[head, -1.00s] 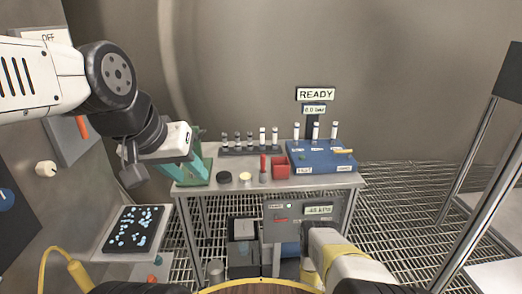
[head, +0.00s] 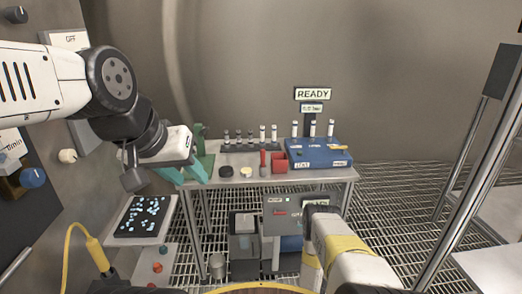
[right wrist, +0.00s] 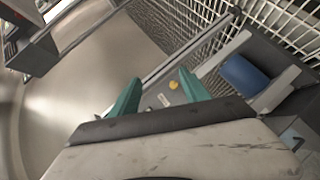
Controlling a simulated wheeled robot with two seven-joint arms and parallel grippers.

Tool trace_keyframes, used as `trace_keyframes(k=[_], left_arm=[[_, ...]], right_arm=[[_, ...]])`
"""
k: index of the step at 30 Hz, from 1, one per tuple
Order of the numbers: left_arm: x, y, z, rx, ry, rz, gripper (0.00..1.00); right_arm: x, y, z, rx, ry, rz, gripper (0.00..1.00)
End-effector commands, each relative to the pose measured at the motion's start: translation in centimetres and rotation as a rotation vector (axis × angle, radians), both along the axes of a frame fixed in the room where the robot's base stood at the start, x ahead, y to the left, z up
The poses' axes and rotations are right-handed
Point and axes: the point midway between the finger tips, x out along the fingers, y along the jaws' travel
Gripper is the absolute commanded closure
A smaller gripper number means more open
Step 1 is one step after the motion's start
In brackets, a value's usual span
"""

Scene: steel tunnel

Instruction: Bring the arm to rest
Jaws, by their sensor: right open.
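My left arm comes in from the left in the head view. Its gripper (head: 184,174) has two teal fingers, spread apart with nothing seen between them. It hangs in front of the left end of the grey bench (head: 285,178). My right arm (head: 345,250) reaches in from the bottom in the head view, low in front of the bench; its fingers are hidden there. In the right wrist view my right gripper (right wrist: 158,92) shows two teal fingers wide apart, with nothing held between them.
The bench holds a blue device (head: 320,153) with vials, a vial rack (head: 250,147), a red box (head: 279,162) and a green stand (head: 199,138). A black tray (head: 145,217) and yellow hose (head: 68,250) are at left. A metal frame (head: 470,165) stands at right.

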Motion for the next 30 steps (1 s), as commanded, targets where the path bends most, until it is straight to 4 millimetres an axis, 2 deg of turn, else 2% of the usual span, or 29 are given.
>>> trace_keyframes(k=[1, 5, 8, 11, 15, 18, 20, 24, 28, 30], left_arm=[[0.0, 0.0, 0.0, 0.0, 0.0, 0.0, 0.63], [0.0, 0.0, 0.0, 0.0, 0.0, 0.0, 0.63], [0.0, 0.0, 0.0, 0.0, 0.0, 0.0, 0.63], [0.0, 0.0, 0.0, 0.0, 0.0, 0.0, 0.63], [0.0, 0.0, 0.0, 0.0, 0.0, 0.0, 0.63], [0.0, 0.0, 0.0, 0.0, 0.0, 0.0, 0.63], [0.0, 0.0, 0.0, 0.0, 0.0, 0.0, 0.63], [0.0, 0.0, 0.0, 0.0, 0.0, 0.0, 0.63], [0.0, 0.0, 0.0, 0.0, 0.0, 0.0, 0.63], [0.0, 0.0, 0.0, 0.0, 0.0, 0.0, 0.63]], right_arm=[[1.3, 0.0, 1.0, 0.021, -0.009, -0.002, 0.46], [4.2, 0.1, 3.3, 0.091, -0.021, -0.008, 0.46], [6.8, 0.3, 5.8, 0.158, -0.032, -0.011, 0.46], [10.0, 0.7, 9.5, 0.247, -0.046, -0.015, 0.46], [14.2, 1.9, 16.3, 0.399, -0.057, -0.014, 0.46], [16.3, 3.1, 21.5, 0.505, -0.06, -0.008, 0.46], [17.0, 3.9, 24.6, 0.568, -0.058, -0.004, 0.46], [17.8, 5.9, 32.3, 0.702, -0.047, 0.011, 0.46], [17.0, 7.9, 39.2, 0.816, -0.027, 0.026, 0.46], [16.0, 9.0, 42.8, 0.872, -0.01, 0.035, 0.46]])
